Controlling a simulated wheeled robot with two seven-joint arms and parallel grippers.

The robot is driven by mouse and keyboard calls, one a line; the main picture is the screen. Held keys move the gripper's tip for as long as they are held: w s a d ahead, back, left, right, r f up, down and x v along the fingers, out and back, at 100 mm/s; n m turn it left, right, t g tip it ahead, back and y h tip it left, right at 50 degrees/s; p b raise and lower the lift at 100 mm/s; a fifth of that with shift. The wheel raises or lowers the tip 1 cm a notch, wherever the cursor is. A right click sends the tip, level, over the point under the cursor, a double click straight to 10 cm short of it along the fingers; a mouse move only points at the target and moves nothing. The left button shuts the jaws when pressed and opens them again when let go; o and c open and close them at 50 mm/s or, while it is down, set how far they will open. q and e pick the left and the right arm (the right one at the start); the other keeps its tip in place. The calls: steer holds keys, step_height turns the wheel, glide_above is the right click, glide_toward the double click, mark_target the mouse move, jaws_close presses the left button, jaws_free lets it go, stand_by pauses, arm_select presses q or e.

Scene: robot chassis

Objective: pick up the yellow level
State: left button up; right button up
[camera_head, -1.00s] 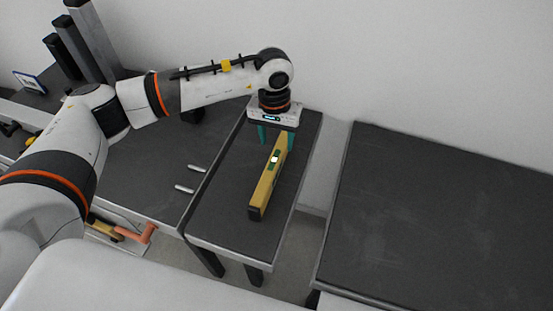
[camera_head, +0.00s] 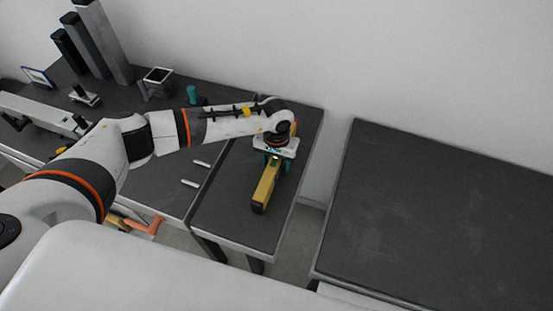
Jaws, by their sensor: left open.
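The yellow level (camera_head: 265,189) lies on the narrow dark table (camera_head: 235,221), pointing away from me. Its near end is in plain view, and a bit of its far end shows behind my wrist. My left gripper (camera_head: 275,165) is over the middle of the level, pointing down. Its teal fingers are open and low, one on each side of the level, partly hidden by the gripper body. I cannot tell whether they touch it. My right gripper is not in view.
A larger dark table (camera_head: 440,215) on the right is bare, with a gap before it. On the left bench stand tall grey posts (camera_head: 103,42), a square holder (camera_head: 157,82) and a teal cylinder (camera_head: 192,95). Two small silver rods (camera_head: 190,183) lie near the bench edge.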

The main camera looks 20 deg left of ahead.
arm_select(q)
jaws_close()
stand_by(0.3)
